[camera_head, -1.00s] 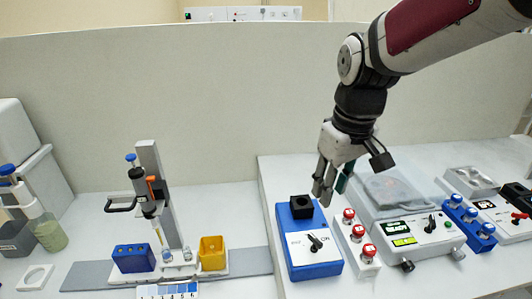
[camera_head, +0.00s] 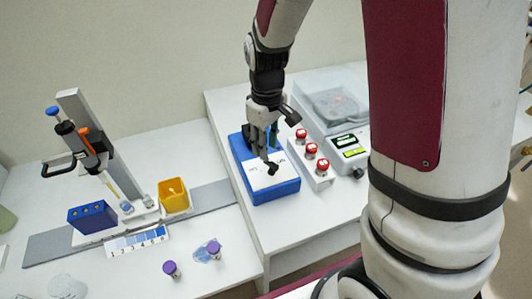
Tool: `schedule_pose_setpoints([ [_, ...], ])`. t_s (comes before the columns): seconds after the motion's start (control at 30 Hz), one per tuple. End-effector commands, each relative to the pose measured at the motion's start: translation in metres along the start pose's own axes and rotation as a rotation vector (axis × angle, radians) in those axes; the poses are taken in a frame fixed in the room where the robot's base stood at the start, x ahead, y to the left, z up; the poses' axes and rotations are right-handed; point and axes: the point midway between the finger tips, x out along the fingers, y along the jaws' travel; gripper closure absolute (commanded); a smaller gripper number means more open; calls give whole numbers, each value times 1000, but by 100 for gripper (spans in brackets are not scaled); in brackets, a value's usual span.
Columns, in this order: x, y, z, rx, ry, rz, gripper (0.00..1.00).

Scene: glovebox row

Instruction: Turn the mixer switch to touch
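The mixer (camera_head: 283,188) is a blue box with a white top plate, standing near the left edge of the raised bench. Its black switch knob (camera_head: 271,168) sits on the white plate; the small labels beside it are too small to read, so its setting is unclear. My gripper (camera_head: 267,155) points down over the mixer, its fingertips right at or just above the knob. The fingers look close together, but whether they touch or hold the knob cannot be told. The mixer's black cup is hidden behind my gripper.
On the lower left bench are a pipette stand (camera_head: 88,120), a blue rack (camera_head: 90,217), a yellow cup (camera_head: 173,195) and purple-capped vials (camera_head: 171,268).

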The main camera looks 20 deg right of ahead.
Motion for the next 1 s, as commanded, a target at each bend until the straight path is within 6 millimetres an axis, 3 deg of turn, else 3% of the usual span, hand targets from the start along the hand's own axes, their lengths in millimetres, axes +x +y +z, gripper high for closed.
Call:
schedule_pose_setpoints([
  [0.1, 20, 0, 1, 1, -3, 0, 70],
  [0.3, 39, 0, 0, 0, -1, 0, 70],
  [0.67, 43, 0, 0, 1, 1, 1, 70],
  [0.8, 43, 0, 0, 1, 1, 1, 99],
  [1.0, 43, 0, 0, 2, 1, 1, 100],
])
